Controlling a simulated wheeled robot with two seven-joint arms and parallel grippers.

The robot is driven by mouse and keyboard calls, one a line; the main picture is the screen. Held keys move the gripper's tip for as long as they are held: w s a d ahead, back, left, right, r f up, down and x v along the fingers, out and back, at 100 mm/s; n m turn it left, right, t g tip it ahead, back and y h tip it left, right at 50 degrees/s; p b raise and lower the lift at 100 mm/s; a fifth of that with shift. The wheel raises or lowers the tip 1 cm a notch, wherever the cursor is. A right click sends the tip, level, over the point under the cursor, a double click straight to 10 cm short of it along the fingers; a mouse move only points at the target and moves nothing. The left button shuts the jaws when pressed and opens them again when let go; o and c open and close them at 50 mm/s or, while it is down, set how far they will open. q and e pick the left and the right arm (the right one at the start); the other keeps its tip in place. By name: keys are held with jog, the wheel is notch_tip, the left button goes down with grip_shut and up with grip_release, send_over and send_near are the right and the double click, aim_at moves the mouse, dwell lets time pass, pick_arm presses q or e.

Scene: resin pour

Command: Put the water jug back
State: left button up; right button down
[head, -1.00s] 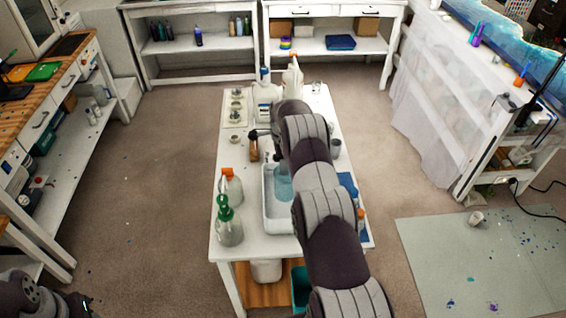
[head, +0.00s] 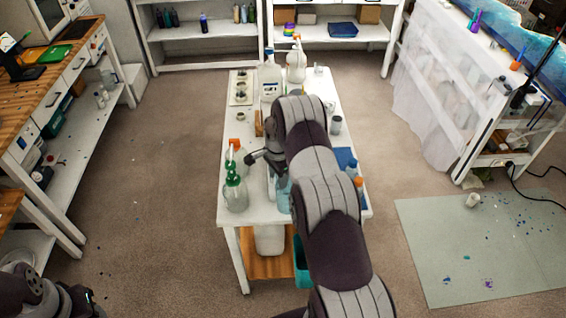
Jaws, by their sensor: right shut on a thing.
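The water jug, a pale blue see-through vessel (head: 283,197), shows in the head view at the near half of the white table (head: 238,200), partly covered by my right arm. My right gripper (head: 264,162) is over the table, just beyond the jug, and is shut on it; the grip itself is mostly hidden by the arm. I cannot tell whether the jug's base touches anything. Of my left arm, only a dark part shows at the bottom left corner; its gripper is out of view.
White jugs (head: 297,62) stand at the far end. A blue cloth (head: 345,158) and an orange-capped bottle (head: 358,187) lie right of my arm.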

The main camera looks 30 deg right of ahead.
jog(key=s+a+f+n, duration=0.4)
jog(key=s+a+n, duration=0.3)
jog(key=a+n, duration=0.2)
jog(key=s+a+f+n, duration=0.4)
jog(key=s+a+n, duration=0.2)
jog(key=a+n, duration=0.2)
jog(key=shift+s+a+n, duration=0.35)
jog(key=shift+a+n, duration=0.05)
jog(key=shift+w+d, duration=0.3)
jog(key=shift+w, duration=0.05)
jog(key=shift+s+a+f, duration=0.1)
jog(key=shift+s+a, duration=0.05)
jog(key=shift+a, duration=0.05)
